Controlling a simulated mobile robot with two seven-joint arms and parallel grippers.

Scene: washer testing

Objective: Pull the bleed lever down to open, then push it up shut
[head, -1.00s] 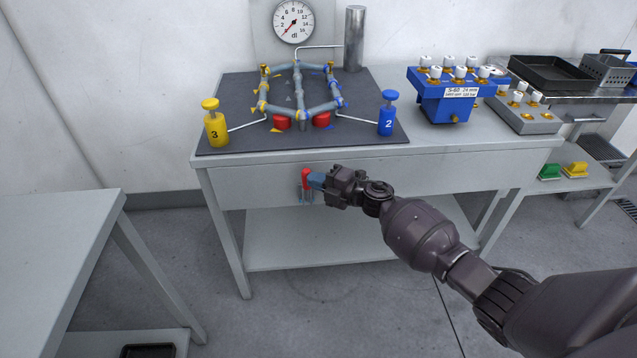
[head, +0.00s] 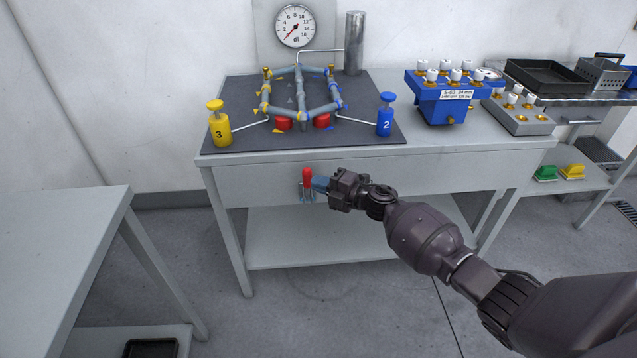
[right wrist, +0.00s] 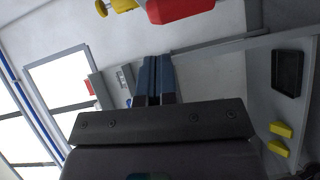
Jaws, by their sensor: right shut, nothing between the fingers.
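The bleed lever (head: 307,178) has a red handle and sits on the front face of the grey test table, below the tabletop edge. Its handle stands roughly upright, with grey-blue metal parts beneath it. My right gripper (head: 320,184) has its blue fingertips at the lever's right side, just by the lower part of the handle. I cannot tell whether they touch. In the right wrist view the blue fingers (right wrist: 153,78) are together with nothing between them. A red part (right wrist: 180,9) shows near the top of that view; I cannot tell if it is the handle. My left gripper is not in view.
On the test table (head: 250,168) stand a pipe loop (head: 303,95), yellow bottle 3 (head: 219,125), blue bottle 2 (head: 386,115) and a blue valve block (head: 442,105). A gauge (head: 295,26) is behind. Another table (head: 60,240) stands at left, with open floor between.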

